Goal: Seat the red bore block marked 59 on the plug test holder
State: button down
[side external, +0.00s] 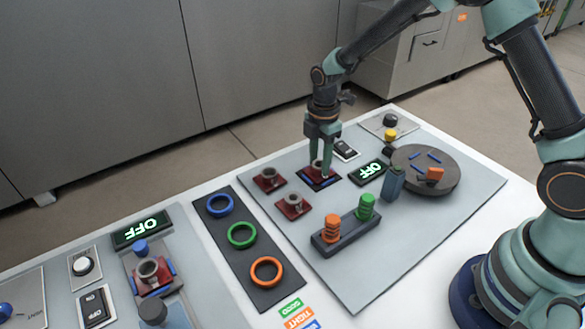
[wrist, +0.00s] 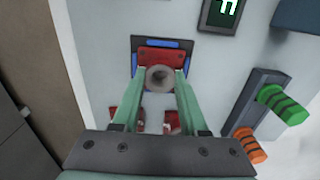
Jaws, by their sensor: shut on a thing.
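My gripper (side external: 320,150) is shut on a red bore block (side external: 316,165), with its fingers on either side of the block's grey bore ring. In the wrist view the red block (wrist: 160,55) and its ring (wrist: 160,78) sit between the fingers (wrist: 161,90). The block is over a dark holder with blue guides (side external: 322,183), which also shows in the wrist view (wrist: 136,42). I cannot tell whether it touches the holder. No marking 59 is legible. Two other red blocks (side external: 269,179) (side external: 293,206) stand on the grey plate nearby.
A rack (side external: 345,234) holds an orange and a green plug. An OFF display (side external: 369,172) is right of the holder, before a round turntable (side external: 425,172). A dark panel (side external: 247,255) with coloured rings and another fixture with a red block (side external: 143,284) are to the left.

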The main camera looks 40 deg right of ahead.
dwell(0.3)
grip_release()
dwell(0.3)
notch_tip(320, 180, up, 7)
dwell(1.0)
